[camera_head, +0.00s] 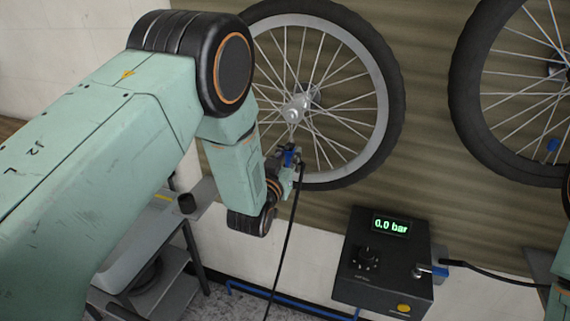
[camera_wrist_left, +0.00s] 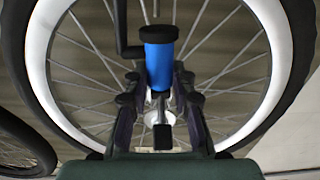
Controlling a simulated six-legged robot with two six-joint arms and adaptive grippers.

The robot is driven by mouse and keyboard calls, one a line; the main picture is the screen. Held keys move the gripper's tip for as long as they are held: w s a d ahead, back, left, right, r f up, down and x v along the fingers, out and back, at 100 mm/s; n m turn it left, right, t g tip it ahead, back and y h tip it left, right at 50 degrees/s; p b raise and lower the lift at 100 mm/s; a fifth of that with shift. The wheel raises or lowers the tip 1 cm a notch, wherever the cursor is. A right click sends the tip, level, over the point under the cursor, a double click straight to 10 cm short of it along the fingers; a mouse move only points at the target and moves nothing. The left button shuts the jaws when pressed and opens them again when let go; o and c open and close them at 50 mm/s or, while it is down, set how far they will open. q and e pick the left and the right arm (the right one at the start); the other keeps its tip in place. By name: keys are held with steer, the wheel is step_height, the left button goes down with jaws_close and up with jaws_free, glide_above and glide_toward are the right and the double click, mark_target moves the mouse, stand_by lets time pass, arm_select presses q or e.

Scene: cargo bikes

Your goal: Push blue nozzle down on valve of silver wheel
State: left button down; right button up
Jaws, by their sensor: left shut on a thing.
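The silver wheel (camera_head: 384,105), with a silver rim and black tire, hangs against the slatted wall. My left gripper (camera_head: 287,161) is at the lower left of its spokes and is shut on the blue nozzle (camera_head: 289,153). In the left wrist view, the blue nozzle (camera_wrist_left: 159,66) with a black top stands between the two fingers of my left gripper (camera_wrist_left: 158,92), in front of the wheel's spokes and hub. The valve cannot be made out, so whether the nozzle touches it cannot be told. My right gripper is out of view.
A black hose (camera_head: 290,235) hangs down from the nozzle. A black pump box (camera_head: 382,262) reading 0.0 bar stands below the wheel. Another wheel (camera_head: 470,105) hangs at the right. A grey table (camera_head: 205,195) stands at the lower left, and a blue pipe (camera_head: 300,306) runs low.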

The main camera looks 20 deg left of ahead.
arm_select(q)
steer(key=shift+w+d+b, duration=0.15)
steer(key=shift+w+b, duration=0.25)
steer(key=shift+w, duration=0.35)
steer(key=shift+w+d+b, duration=0.1)
steer(key=shift+w+b, duration=0.25)
steer(key=shift+w, duration=0.4)
steer(key=shift+w+b, duration=0.5)
steer(key=shift+w, duration=0.55)
steer(key=shift+r, duration=0.1)
steer(key=shift+a, duration=0.1)
steer(key=shift+f+b, duration=0.6)
stand_by(0.3)
steer(key=c, duration=1)
jaws_free()
steer(key=shift+c, duration=0.2)
steer(key=shift+o, duration=0.6)
